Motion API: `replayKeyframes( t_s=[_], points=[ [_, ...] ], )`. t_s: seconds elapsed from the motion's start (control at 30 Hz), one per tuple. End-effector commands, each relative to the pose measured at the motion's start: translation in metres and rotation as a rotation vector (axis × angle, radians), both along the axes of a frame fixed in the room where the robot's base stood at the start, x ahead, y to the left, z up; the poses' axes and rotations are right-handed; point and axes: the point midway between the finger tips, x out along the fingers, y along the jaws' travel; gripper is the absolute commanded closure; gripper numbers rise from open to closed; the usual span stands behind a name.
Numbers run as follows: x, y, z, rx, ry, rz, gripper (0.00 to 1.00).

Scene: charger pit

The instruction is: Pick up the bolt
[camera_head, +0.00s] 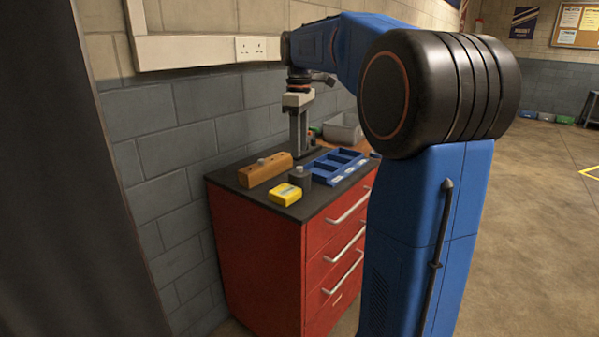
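I cannot make out a bolt for certain. A small grey piece (261,161) shows at the top of an orange-brown block (270,172), left of my gripper, but it is too small to identify.
A grey bin (343,131) is at the back right. A block wall (170,130) runs close along the left. Floor is open at right.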

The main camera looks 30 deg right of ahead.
Motion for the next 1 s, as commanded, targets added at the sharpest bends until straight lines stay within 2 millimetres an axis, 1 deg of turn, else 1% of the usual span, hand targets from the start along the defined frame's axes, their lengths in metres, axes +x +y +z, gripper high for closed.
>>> replayKeyframes(
  t_s=[0.03, 0.27, 0.5, 0.6, 0.7, 0.9, 0.97, 1.0],
  points=[
    [0.000, 0.000, -0.004, 0.000, 0.001, 0.000, 0.62],
    [0.001, -0.001, -0.018, 0.000, 0.001, 0.000, 0.62],
    [0.005, -0.005, -0.050, 0.001, 0.002, 0.000, 0.62],
    [0.005, -0.005, -0.058, 0.000, 0.000, 0.000, 0.62],
    [0.005, -0.005, -0.061, 0.000, 0.000, 0.000, 0.62],
    [0.005, -0.005, -0.061, 0.000, 0.000, 0.000, 0.62],
    [0.005, -0.005, -0.061, 0.000, 0.000, 0.000, 0.76],
    [0.005, -0.005, -0.061, 0.000, 0.000, 0.000, 0.86]
  ],
)
